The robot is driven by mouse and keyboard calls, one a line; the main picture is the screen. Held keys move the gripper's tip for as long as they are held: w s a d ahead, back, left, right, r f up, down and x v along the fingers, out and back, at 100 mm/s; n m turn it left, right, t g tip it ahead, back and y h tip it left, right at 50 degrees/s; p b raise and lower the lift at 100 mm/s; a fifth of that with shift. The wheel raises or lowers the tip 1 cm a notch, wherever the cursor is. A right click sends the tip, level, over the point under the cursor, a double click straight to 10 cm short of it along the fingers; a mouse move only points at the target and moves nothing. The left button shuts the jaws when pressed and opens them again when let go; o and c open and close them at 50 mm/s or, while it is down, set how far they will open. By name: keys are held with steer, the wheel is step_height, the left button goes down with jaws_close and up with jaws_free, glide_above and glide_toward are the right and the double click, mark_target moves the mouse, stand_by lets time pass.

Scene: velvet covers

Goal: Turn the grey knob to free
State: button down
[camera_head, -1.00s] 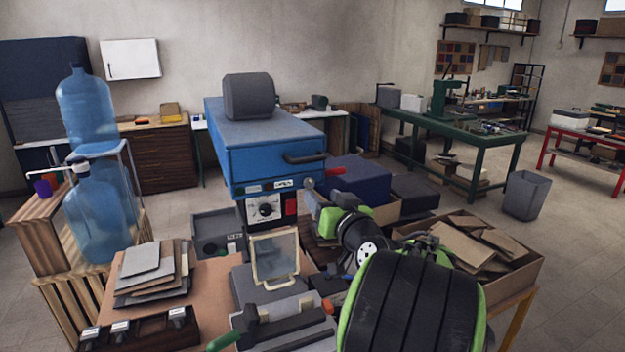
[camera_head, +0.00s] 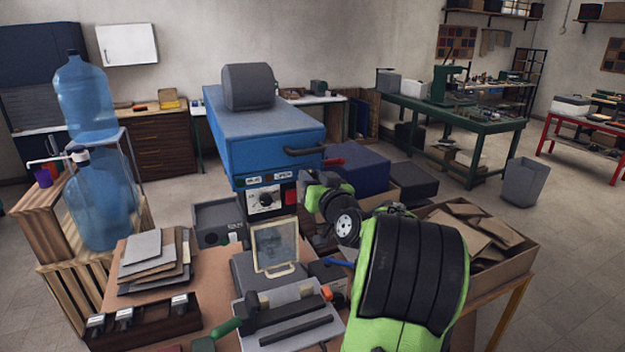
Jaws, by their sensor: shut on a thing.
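The blue press-like machine (camera_head: 262,145) stands at centre, with two small labels (camera_head: 265,180) along its front edge, too small to read surely. My green and black arm comes in from the lower right. My gripper (camera_head: 305,180) is at the right end of the machine's front edge, shut on the grey knob. The knob is hidden behind the gripper, so its angle cannot be read.
A dark bar handle (camera_head: 303,151) sticks out just above my gripper. A framed clear plate (camera_head: 275,247) and tools stand on the bench (camera_head: 215,285) below. A box of cardboard pieces (camera_head: 510,262) is right of my arm. Stacked sheets (camera_head: 155,258) lie left.

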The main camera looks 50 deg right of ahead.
steer(key=shift+m, duration=0.3)
steer(key=m+p, duration=0.2)
steer(key=m, duration=1.5)
steer(key=shift+r, duration=0.1)
steer(key=shift+m, duration=0.3)
stand_by(0.4)
steer(key=c, duration=0.9)
jaws_free()
steer(key=shift+a, duration=0.1)
